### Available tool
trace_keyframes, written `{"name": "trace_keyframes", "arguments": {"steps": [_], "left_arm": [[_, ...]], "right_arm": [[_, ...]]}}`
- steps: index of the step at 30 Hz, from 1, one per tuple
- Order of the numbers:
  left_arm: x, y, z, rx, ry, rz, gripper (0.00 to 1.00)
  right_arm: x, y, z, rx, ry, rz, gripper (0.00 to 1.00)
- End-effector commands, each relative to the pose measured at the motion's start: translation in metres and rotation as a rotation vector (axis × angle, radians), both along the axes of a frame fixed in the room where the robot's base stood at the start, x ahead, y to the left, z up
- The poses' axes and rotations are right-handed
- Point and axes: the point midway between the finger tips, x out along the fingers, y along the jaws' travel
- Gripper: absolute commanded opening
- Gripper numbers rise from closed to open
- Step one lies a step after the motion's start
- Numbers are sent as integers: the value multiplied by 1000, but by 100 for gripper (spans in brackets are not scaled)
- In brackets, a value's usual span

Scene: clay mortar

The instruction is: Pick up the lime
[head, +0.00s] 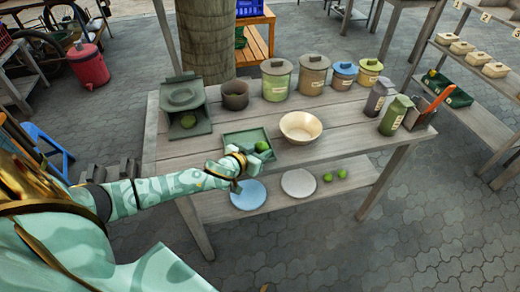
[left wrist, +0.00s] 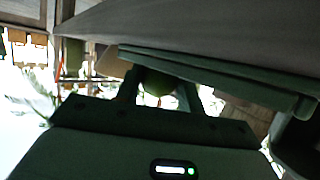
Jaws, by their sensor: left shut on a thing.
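A green lime (head: 262,146) is at the right side of a green tray (head: 233,138) on the wooden table. My left gripper (head: 252,152) reaches over the tray's front edge and is shut on this lime. In the left wrist view the lime (left wrist: 157,82) shows dark between the two fingers (left wrist: 160,92), below the tray's dark edge. I cannot tell if the lime still touches the tray.
A cream bowl (head: 300,127) stands right of the tray, and a dark pot (head: 235,95) behind it. Several lidded canisters (head: 313,75) line the back. Two cartons (head: 395,115) stand at the right. A blue plate (head: 247,194) and a pale plate (head: 298,183) lie on the lower shelf.

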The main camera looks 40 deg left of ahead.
Motion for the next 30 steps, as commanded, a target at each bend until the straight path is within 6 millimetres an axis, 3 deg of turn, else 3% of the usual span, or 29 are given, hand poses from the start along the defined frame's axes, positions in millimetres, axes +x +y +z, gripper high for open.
{"name": "trace_keyframes", "arguments": {"steps": [7, 15, 22, 30], "left_arm": [[1, 0, 40, -2, -7, 1, 16], [-36, 48, 101, 4, -2, 1, 16], [-70, 92, 120, 2, 0, 0, 16], [-84, 111, 129, 0, -2, 0, 16]], "right_arm": [[8, 0, 25, 0, -20, 0, 42], [18, 0, 58, 0, -43, 0, 42], [21, 0, 70, 0, -51, 0, 42], [22, 0, 75, 0, -53, -1, 42]]}}
